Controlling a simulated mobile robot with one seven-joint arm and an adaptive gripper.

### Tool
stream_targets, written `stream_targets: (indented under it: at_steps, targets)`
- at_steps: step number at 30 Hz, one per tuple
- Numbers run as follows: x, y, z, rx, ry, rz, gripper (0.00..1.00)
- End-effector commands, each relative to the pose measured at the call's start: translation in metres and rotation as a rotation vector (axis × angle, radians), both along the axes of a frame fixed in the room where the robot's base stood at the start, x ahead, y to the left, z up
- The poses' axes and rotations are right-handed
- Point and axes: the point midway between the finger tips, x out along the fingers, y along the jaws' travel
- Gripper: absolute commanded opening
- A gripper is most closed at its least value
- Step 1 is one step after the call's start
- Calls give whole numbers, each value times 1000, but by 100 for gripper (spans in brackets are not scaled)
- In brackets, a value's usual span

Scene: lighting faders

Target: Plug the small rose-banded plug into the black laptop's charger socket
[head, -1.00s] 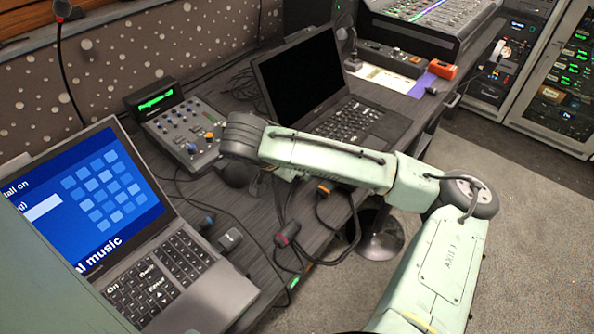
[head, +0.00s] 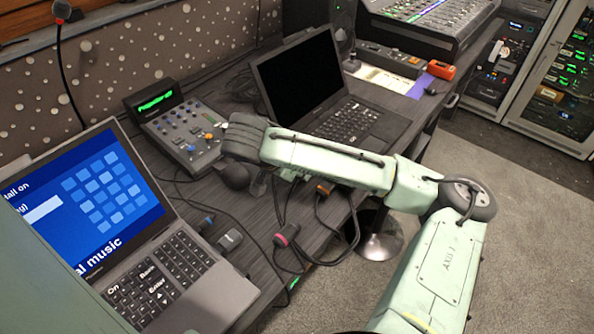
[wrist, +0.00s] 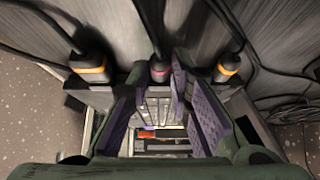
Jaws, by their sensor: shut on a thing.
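The plug with a rose band (wrist: 160,73) is in the middle of the wrist view, its dark cable running up. My gripper (wrist: 168,82) is shut on it, with a purple-padded finger at each side. The pads hide part of the plug. In the head view my gripper is largely hidden below my arm, above the desk's front. The laptop with the black screen (head: 300,80) stands open at the back of the desk, beyond my arm. I cannot make out its charger socket.
Two orange-banded plugs, one at left (wrist: 88,66) and one at right (wrist: 228,66), flank the middle one closely. A pink-marked plug (head: 287,235) and loose cables lie near the desk edge. A blue-screened laptop (head: 170,255) and a small fader panel (head: 185,130) stand left.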

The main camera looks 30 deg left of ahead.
Motion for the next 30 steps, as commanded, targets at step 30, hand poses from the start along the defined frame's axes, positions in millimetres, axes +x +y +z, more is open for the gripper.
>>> stream_targets:
  at_steps: [30]
  targets:
    - [-24,4,40,0,-10,2,42]
